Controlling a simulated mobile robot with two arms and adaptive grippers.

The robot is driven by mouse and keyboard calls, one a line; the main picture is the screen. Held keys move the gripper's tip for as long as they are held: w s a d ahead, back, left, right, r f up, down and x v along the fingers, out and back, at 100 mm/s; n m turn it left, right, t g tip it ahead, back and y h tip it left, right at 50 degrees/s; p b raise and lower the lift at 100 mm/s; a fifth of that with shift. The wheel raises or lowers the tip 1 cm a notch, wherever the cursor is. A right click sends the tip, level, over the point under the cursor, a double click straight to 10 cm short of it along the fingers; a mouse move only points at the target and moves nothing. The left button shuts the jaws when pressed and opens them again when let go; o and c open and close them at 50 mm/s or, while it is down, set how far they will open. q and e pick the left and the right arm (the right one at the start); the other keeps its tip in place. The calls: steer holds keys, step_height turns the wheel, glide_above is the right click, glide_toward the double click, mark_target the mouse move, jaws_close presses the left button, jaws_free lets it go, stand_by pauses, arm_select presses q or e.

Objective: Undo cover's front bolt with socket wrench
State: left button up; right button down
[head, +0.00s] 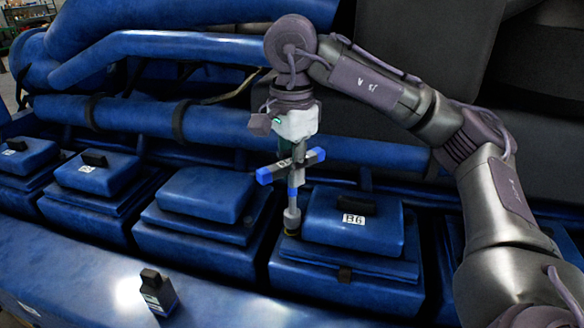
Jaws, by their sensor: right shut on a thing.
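My right gripper (297,150) points down and is shut on the socket wrench (290,166), which has a blue and black cross handle. The wrench stands upright, with its grey socket (292,215) pointing down at the left edge of the blue cover labelled B6 (385,233). A yellowish rim shows just below the socket; whether the socket sits on a bolt there I cannot tell. My left gripper is out of view.
Several similar blue covers stand in a row to the left, the nearest one (205,195) without a visible label. A small dark bottle-like object (158,292) stands on the blue front ledge (80,270). Thick blue pipes (150,115) run behind the covers.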

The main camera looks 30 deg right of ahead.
steer(key=m, duration=0.4)
steer(key=shift+m, duration=0.4)
steer(key=m, duration=0.5)
steer(key=shift+f, duration=0.1)
